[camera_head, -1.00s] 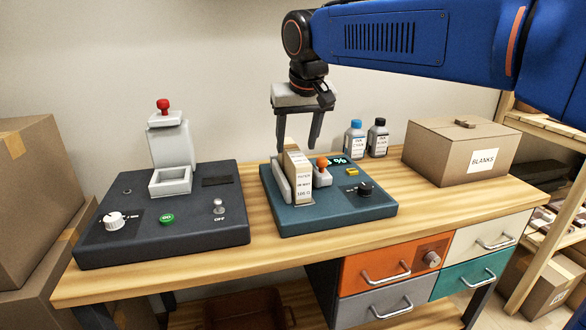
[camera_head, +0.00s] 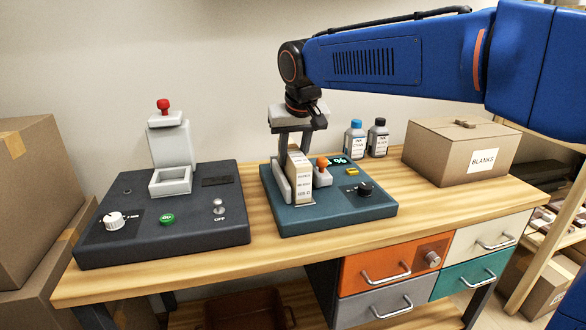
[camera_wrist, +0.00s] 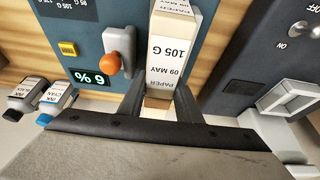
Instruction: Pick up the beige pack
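The beige pack (camera_head: 301,180) stands upright on the teal device (camera_head: 345,208), between grey upright plates. Its white label is readable in the wrist view (camera_wrist: 172,50) as paper, 09 May, 105 G. My gripper (camera_head: 293,152) is right above the pack, pointing down. In the wrist view my gripper (camera_wrist: 160,105) has one finger on either side of the pack's upper end, with a gap visible beside it. The fingers are open and do not appear closed on the pack.
An orange-knobbed lever (camera_head: 322,170) and a display reading % 6 (camera_wrist: 90,77) are beside the pack. A dark machine (camera_head: 160,230) is to the left. Two ink bottles (camera_head: 356,140) and a blanks box (camera_head: 460,152) are to the right.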

